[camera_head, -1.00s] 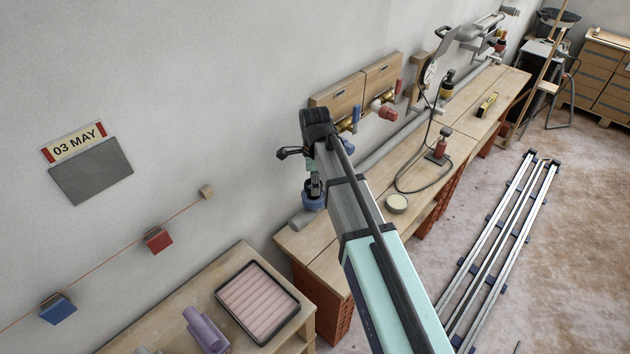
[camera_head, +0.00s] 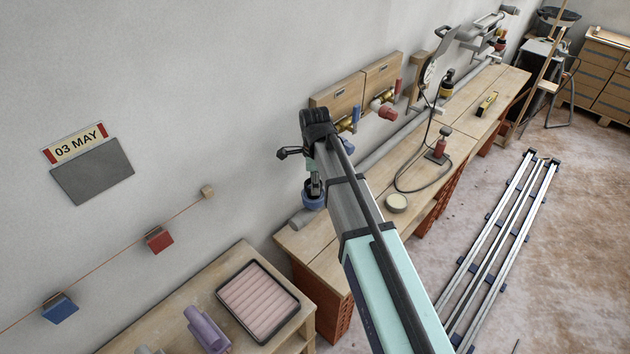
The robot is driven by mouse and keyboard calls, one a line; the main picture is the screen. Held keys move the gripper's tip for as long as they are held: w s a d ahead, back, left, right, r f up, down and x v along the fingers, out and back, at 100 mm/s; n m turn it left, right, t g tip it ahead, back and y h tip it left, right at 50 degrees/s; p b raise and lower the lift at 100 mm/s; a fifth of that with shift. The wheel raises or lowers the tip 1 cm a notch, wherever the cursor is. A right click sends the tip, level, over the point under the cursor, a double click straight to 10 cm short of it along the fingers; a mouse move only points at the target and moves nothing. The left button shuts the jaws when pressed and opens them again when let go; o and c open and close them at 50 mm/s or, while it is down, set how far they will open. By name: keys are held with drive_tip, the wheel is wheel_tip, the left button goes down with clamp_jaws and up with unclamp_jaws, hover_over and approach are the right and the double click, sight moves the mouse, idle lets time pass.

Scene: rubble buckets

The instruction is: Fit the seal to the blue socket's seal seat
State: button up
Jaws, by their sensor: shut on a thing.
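The blue socket (camera_head: 313,202) sits at the end of a grey pipe (camera_head: 301,217) on the long bench, close to the wall. My gripper (camera_head: 314,187) points down directly over the blue socket, and its fingertips are at or just above it. I cannot tell whether they touch. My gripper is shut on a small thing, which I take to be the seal. The fingers and the small scale hide it. The socket's seal seat cannot be made out, as my gripper and arm cover part of this area.
My arm crosses the long bench (camera_head: 330,262). A round pale tin (camera_head: 396,203) and a red tool with a hose (camera_head: 437,150) stand to the right. Brass valves with red and blue parts (camera_head: 376,105) are on wall boards. A black-rimmed tray (camera_head: 222,297) lies on the near table.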

drive_tip(key=shift+f, duration=0.2)
drive_tip(key=shift+f+b, duration=0.5)
drive_tip(key=shift+f, duration=0.4)
drive_tip(key=o, duration=1.3)
drive_tip(key=shift+r, duration=0.1)
wheel_tip(320, 180, up, 12)
drive_tip(key=shift+f, duration=0.1)
